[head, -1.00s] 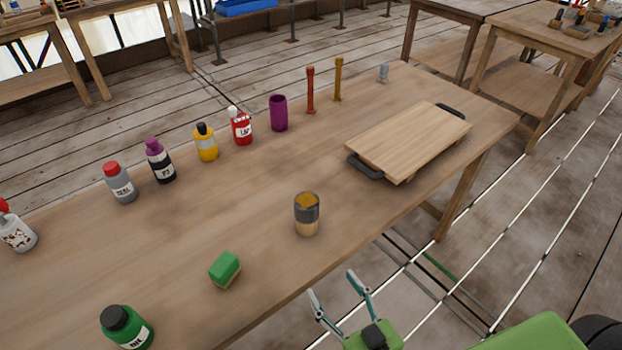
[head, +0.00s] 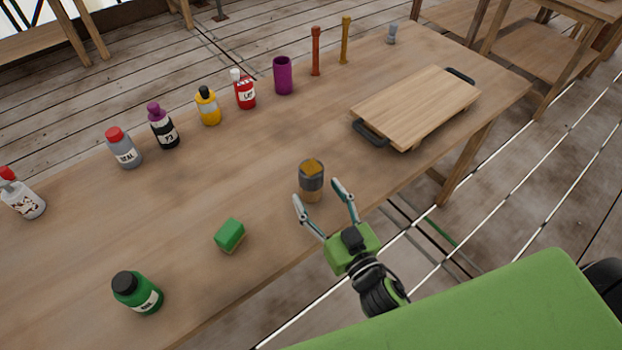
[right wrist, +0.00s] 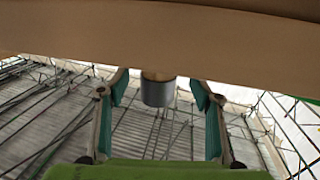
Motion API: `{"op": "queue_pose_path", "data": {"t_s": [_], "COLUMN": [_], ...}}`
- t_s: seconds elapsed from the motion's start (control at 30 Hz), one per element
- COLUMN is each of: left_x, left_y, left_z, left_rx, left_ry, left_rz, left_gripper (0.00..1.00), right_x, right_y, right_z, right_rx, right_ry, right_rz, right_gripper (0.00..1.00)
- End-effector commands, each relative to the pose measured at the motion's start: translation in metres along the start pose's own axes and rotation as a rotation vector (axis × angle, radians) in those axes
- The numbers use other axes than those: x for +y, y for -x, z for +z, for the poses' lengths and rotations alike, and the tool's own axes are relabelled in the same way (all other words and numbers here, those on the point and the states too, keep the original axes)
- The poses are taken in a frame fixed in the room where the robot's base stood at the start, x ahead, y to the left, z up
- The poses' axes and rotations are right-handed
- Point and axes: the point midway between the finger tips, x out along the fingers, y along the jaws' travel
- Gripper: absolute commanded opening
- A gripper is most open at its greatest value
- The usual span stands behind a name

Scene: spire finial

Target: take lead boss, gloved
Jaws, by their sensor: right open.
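A short upright cylinder (head: 311,180) stands near the table's front edge. It has a dark grey upper band, a mustard top face and a tan lower part. I take it as the lead boss, but no label shows. My right gripper (head: 318,193) is open and empty at the table edge, its fingers spread towards the cylinder. In the right wrist view, which looks upside down, the cylinder (right wrist: 158,92) appears between the two open fingers. I cannot tell whether they touch it. A small grey piece (head: 392,34) stands at the far end of the table. My left gripper is not in view.
The wooden table (head: 215,190) carries a green block (head: 230,235) and a green bottle (head: 138,293) to the left. Several bottles, a purple cup (head: 283,75) and two upright rods line the back. A board with dark handles (head: 418,105) lies right.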

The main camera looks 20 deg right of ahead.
Motion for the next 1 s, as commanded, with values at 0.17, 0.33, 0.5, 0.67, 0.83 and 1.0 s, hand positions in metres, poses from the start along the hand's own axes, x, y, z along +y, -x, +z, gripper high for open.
{"op": "queue_pose_path", "data": {"t_s": [0.17,0.33,0.5,0.67,0.83,1.0], "left_x": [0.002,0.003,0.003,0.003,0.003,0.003], "left_y": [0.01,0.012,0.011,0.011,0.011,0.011], "left_z": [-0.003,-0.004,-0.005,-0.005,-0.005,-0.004], "left_rx": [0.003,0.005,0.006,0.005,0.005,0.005], "left_ry": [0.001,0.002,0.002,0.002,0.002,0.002], "left_rz": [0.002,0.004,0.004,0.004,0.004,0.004], "left_gripper": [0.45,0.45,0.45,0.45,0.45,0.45], "right_x": [0.001,0.001,0.001,0.001,0.0,0.001], "right_y": [-0.029,-0.043,-0.044,-0.044,-0.044,-0.044], "right_z": [-0.006,-0.004,-0.003,-0.003,-0.004,-0.004], "right_rx": [0.004,0.001,0.0,0.0,0.002,0.001], "right_ry": [0.0,-0.001,-0.001,-0.001,-0.001,-0.001], "right_rz": [0.0,-0.001,0.0,0.0,-0.001,-0.001], "right_gripper": [0.59,0.59,0.59,0.36,0.14,0.14]}}
